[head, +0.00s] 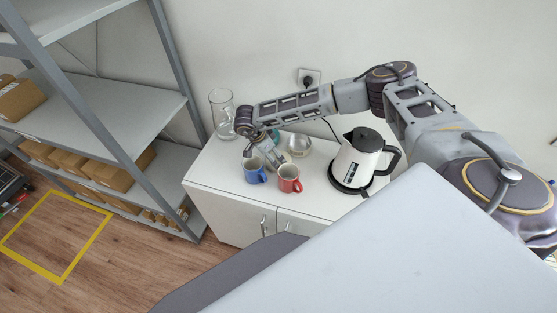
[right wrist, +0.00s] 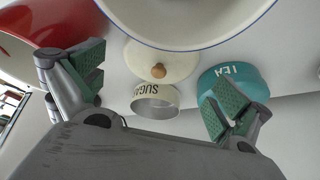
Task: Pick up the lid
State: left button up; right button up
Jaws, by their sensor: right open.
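The lid (right wrist: 165,62) is a cream disc with a brown wooden knob, seen in the right wrist view between the cream SUGAR canister (right wrist: 155,106) and a white vessel with a blue rim. The canister's mouth looks open. My right gripper (right wrist: 160,88) is open, its green-padded fingers spread to either side of the lid and canister, holding nothing. In the head view the right gripper (head: 262,156) points down over the counter, behind the mugs. I cannot make out the lid there. My left gripper is not in view.
A teal TEA canister (right wrist: 245,76) stands close to one finger. Blue (head: 254,171) and red (head: 289,179) mugs stand in front of the gripper.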

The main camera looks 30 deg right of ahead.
aim_at(276, 158)
jog(key=shift+f, duration=0.1)
jog(key=shift+d+f+p, duration=0.3)
jog(key=shift+f+p, duration=0.05)
jog(key=shift+f, duration=0.2)
jog(key=shift+p+x, duration=0.35)
jog(key=shift+x, duration=1.55)
jog(key=c, duration=0.7)
jog(key=shift+w+r, duration=0.1)
jog(key=shift+r, duration=0.05)
jog(key=shift+c, duration=0.2)
notch_tip(276, 158, up, 10)
jog(key=shift+f+b, duration=0.1)
jog(key=shift+b, duration=0.6)
